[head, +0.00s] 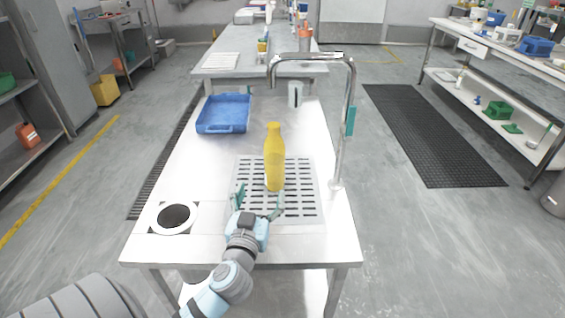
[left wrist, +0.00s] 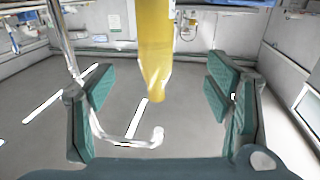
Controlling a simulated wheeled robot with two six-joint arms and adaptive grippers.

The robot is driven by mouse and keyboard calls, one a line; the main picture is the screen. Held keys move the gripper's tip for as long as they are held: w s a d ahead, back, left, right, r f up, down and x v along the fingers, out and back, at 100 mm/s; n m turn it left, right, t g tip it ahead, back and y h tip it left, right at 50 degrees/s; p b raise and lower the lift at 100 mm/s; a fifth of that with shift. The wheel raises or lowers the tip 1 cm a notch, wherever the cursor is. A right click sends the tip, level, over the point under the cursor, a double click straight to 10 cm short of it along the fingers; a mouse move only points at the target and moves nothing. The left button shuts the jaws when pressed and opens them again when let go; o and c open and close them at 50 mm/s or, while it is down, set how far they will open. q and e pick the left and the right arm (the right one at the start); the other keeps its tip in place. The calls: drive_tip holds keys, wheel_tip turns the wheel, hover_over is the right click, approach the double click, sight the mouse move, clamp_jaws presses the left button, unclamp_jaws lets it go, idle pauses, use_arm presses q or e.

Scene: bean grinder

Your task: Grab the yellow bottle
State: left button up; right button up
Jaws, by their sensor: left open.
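The yellow bottle (head: 274,158) stands upright on the slotted drain grate (head: 306,172) of the metal table in the head view. My left gripper (head: 258,201) is open just in front of the bottle, on the near side of the grate, with nothing between its fingers. In the left wrist view the bottle (left wrist: 154,50) shows beyond and between the two open green fingers (left wrist: 160,98), its neck pointing down in that picture. The bottle appears apart from the fingers. My right gripper is not seen.
A tall curved metal faucet (head: 341,130) rises at the right of the grate. A blue tray (head: 223,114) lies behind at the left, and a grey cup (head: 295,94) stands farther back. A round dark opening (head: 174,217) is at the front left.

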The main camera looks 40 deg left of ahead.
sight(272, 166)
use_arm(q)
drive_tip(key=x, duration=0.6)
drive_tip(key=shift+w+r, duration=0.15)
drive_tip(key=shift+w, duration=0.3)
drive_tip(key=b+x, duration=0.1)
drive_tip(key=x, duration=0.6)
drive_tip(key=shift+w+d+r, duration=0.1)
drive_tip(key=shift+w+r, duration=0.05)
drive_tip(key=shift+w, duration=0.1)
drive_tip(key=shift+c, duration=0.9)
drive_tip(key=shift+s+r, duration=0.1)
drive_tip(key=c, duration=1.4)
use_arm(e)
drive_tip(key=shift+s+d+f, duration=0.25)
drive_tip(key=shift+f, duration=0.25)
